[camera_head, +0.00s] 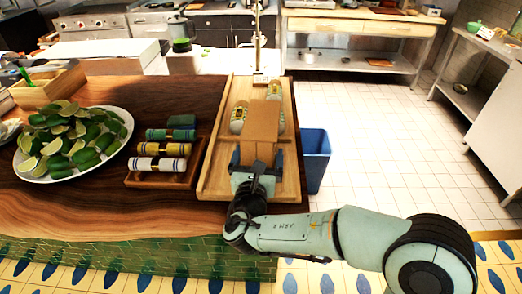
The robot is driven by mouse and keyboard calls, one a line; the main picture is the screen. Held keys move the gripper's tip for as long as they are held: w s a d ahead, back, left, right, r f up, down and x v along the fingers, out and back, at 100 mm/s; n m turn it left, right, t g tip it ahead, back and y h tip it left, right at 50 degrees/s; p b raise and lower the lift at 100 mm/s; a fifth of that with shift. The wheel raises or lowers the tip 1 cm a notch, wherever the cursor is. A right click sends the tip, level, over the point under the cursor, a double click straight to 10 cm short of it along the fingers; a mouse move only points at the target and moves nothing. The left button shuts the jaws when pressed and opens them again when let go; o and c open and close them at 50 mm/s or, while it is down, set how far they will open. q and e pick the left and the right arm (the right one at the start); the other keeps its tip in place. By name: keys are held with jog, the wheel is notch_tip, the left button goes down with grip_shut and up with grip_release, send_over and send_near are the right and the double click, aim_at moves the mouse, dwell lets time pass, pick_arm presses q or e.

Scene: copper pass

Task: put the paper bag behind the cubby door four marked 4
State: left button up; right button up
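A brown paper bag (262,118) is at the light wooden tray (217,150) at the counter's right end. My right gripper (257,158) is at the bag's near end, with one finger on each side of it. I cannot tell whether the fingers press on the bag or only stand around it, or whether the bag rests on the tray or is held above it. My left gripper is out of view. No cubby door marked 4 is in view.
Pale-labelled cylinders (238,117) stand beside the bag. Left of the tray are a small rack of rolls (160,180) and a plate of cut limes (128,122). A blue bin (316,160) stands right of the tray. The tiled floor (370,130) beyond is clear.

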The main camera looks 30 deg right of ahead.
jog(key=shift+x, duration=0.85)
jog(key=c, duration=0.9)
jog(key=shift+c, duration=0.2)
